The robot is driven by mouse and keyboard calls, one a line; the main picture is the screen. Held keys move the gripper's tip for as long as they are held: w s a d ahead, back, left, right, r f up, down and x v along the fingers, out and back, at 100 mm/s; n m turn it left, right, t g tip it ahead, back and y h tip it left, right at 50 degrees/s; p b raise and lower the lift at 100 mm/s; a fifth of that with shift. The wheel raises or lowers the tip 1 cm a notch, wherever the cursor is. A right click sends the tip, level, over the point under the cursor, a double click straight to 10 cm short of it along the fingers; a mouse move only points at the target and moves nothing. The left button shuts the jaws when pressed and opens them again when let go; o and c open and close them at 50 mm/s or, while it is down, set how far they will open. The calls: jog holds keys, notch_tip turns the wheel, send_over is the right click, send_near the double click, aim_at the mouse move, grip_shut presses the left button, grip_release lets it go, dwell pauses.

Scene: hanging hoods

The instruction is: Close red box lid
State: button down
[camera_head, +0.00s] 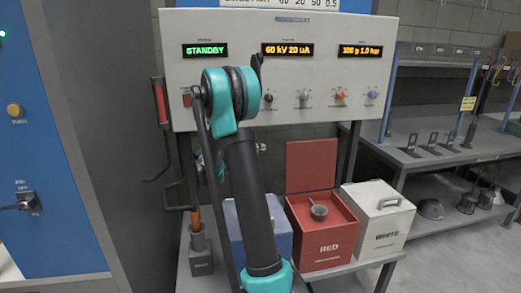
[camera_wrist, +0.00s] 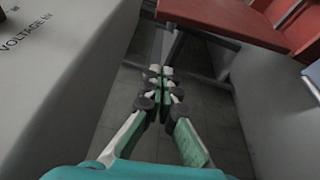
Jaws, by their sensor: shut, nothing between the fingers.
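The red box (camera_head: 322,245) stands on the bench in the head view, between the blue and white boxes. Its red lid (camera_head: 311,166) is open and stands upright at the back. A grey ladle-like scoop (camera_head: 318,211) sits at the box's open top. My gripper (camera_wrist: 158,72) is shut and empty in the wrist view, with its fingertips together. Red surfaces that appear to be the lid (camera_wrist: 215,14) and box show at the upper right there, apart from the fingertips.
The grey control panel (camera_head: 285,90) hangs above the boxes, and its face lies close on the left in the wrist view (camera_wrist: 50,70). The white box (camera_head: 376,235) is closed. The blue box (camera_head: 281,238) is partly behind my arm. A grey holder (camera_head: 201,255) stands at left.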

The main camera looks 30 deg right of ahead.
jog(key=s+d, duration=0.3)
jog(key=d, duration=0.5)
jog(key=shift+s, duration=0.15)
dwell(0.4)
